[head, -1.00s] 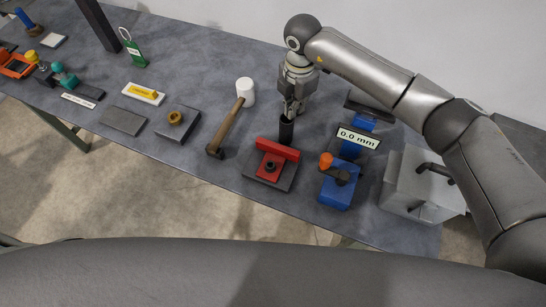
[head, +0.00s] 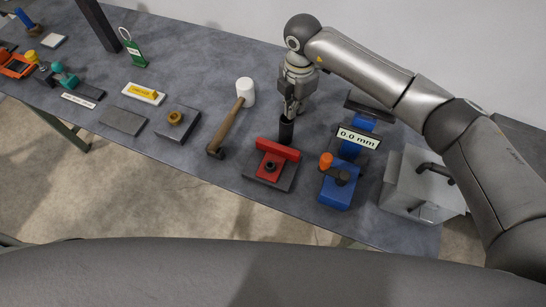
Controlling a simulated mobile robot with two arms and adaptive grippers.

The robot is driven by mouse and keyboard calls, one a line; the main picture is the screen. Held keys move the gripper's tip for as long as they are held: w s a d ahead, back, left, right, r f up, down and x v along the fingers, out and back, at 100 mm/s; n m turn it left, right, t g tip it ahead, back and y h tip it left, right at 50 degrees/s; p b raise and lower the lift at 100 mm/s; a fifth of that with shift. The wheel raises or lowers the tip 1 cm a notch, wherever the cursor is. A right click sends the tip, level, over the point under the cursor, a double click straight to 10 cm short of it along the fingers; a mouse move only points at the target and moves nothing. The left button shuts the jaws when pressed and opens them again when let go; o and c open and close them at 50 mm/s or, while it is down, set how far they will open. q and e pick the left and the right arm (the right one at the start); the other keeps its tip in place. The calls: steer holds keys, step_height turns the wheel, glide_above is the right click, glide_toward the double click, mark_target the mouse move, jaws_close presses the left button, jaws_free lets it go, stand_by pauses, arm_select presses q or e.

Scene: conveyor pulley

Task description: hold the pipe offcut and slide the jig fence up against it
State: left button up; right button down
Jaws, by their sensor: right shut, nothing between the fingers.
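The dark pipe offcut (head: 286,132) stands upright right behind the jig. The red jig fence (head: 278,149) sits on a dark base plate (head: 285,184) with a black knob (head: 270,166) in front. From this angle I cannot tell whether the fence touches the pipe. My right gripper (head: 290,112) points down at the top of the pipe, its fingers shut with nothing between them. Its fingertips are small and partly merge with the pipe's top. My left gripper is not in view.
A white-headed mallet (head: 228,126) lies left of the jig. A blue clamp device (head: 337,190) with an orange knob and a "0.0 mm" display (head: 358,139) stand to the right. A grey box (head: 405,190) is at the right end. The table's front edge is close to the jig.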

steer(key=shift+s+f, duration=0.1)
steer(key=shift+f, duration=1.15)
stand_by(0.9)
steer(key=shift+r, duration=0.15)
steer(key=shift+r+p, duration=0.75)
steer(key=shift+r, duration=0.2)
step_height(320, 180, up, 4)
steer(key=shift+f+p, duration=0.1)
steer(key=shift+p, duration=1)
